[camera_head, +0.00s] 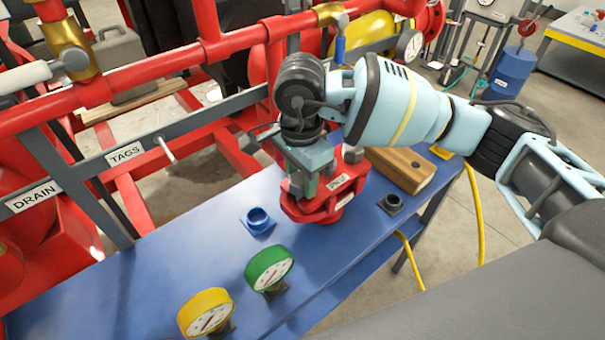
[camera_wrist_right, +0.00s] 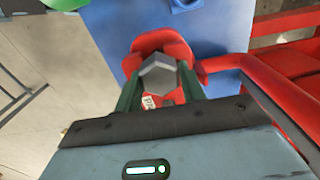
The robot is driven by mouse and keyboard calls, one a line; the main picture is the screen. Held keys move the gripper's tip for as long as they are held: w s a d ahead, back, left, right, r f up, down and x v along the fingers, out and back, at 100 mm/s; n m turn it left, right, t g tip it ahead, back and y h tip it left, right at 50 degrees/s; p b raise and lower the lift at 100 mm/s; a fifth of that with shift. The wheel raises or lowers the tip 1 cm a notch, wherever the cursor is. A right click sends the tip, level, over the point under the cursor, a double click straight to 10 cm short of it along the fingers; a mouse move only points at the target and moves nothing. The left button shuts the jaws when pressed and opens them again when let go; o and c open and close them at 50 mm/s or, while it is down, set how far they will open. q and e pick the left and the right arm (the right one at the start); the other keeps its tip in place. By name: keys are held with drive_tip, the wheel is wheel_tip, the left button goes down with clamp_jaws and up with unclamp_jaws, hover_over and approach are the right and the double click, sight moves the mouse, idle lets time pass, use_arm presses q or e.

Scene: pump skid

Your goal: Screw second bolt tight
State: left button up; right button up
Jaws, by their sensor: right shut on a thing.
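My right gripper (camera_head: 303,185) points down over a red flanged part (camera_head: 325,207) on the blue bench. In the right wrist view, the gripper (camera_wrist_right: 157,92) has its green fingers on either side of a grey hexagonal bolt head (camera_wrist_right: 158,74) and is shut on it. The red flanged part (camera_wrist_right: 162,45) lies just behind the bolt head in that view. In the head view the gripper hides the bolt, and I cannot tell how deep the bolt sits. No other bolt can be made out clearly. My left gripper is not in view.
The blue bench (camera_head: 180,265) carries a blue ring socket (camera_head: 258,220), a green gauge (camera_head: 269,268), a yellow gauge (camera_head: 206,313), a wooden block (camera_head: 402,168) and a dark socket (camera_head: 391,203). Red pipes (camera_head: 180,62) and a grey rail (camera_head: 190,122) run behind. The bench's left part is clear.

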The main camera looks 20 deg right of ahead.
drive_tip(key=m+p, duration=0.1)
drive_tip(key=m, duration=0.2)
drive_tip(key=shift+r, duration=0.15)
drive_tip(key=shift+m+p, duration=0.95)
drive_tip(key=shift+m, duration=0.95)
drive_tip(key=shift+r+m+p, duration=0.1)
drive_tip(key=shift+m+p, duration=0.5)
drive_tip(key=shift+m, duration=0.7)
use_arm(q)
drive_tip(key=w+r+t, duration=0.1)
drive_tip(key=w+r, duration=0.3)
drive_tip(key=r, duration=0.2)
use_arm(e)
drive_tip(key=shift+m, duration=0.8)
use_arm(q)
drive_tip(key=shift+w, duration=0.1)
use_arm(e)
drive_tip(key=o, duration=1.1)
drive_tip(key=shift+f, duration=0.2)
drive_tip(key=shift+w+r, duration=0.1)
drive_tip(key=shift+r, duration=0.4)
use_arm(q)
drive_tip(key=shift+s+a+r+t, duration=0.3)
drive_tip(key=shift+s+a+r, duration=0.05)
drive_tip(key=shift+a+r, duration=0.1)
use_arm(e)
drive_tip(key=shift+r, duration=3.5)
